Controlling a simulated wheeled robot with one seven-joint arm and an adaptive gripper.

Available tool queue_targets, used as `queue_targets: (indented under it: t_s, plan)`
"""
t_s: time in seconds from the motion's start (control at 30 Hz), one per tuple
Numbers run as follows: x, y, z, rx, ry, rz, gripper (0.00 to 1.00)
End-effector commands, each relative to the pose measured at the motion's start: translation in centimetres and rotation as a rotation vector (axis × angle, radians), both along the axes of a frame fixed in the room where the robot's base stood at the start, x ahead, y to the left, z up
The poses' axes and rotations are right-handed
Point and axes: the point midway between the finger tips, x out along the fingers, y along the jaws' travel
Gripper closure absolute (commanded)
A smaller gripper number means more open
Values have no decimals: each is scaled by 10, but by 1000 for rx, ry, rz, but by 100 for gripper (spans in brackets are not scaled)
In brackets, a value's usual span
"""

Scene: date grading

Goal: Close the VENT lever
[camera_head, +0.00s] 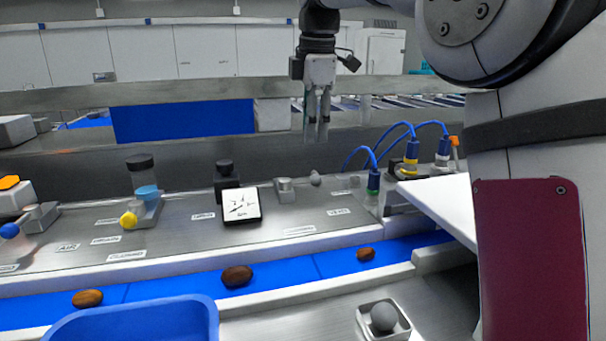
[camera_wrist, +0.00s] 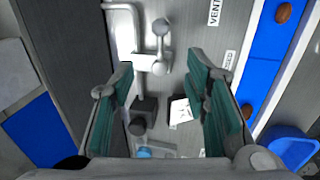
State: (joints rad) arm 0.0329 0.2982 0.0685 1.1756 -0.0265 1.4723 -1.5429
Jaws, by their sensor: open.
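The VENT lever (camera_head: 290,190) is a grey valve body with a short arm ending in a grey ball knob. In the head view the arm points right, along the panel. In the wrist view the lever (camera_wrist: 157,62) shows ahead of the fingers, its knob toward the top of the picture. A VENT label (camera_wrist: 214,11) and a partly hidden label ending in "SED" (camera_wrist: 230,60) lie on its belt side. My gripper (camera_head: 317,140) hangs fingers down above and behind the lever, open and empty. Its fingers (camera_wrist: 165,88) are wide apart in the wrist view, not touching the lever.
A dial gauge (camera_head: 240,206) stands left of the lever; blue-cabled connectors (camera_head: 374,182) stand right. Farther left are a jar (camera_head: 142,178) and a yellow knob (camera_head: 129,220). A blue belt (camera_head: 190,286) with dates runs in front, near a blue bin (camera_head: 150,318).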

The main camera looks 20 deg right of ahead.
Motion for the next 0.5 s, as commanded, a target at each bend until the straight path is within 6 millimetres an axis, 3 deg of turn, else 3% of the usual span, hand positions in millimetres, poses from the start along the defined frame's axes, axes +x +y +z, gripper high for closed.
queue_targets:
  t_s: [0.5]
  plan:
    - [17, 0, -95, 0, 4, -2, 58]
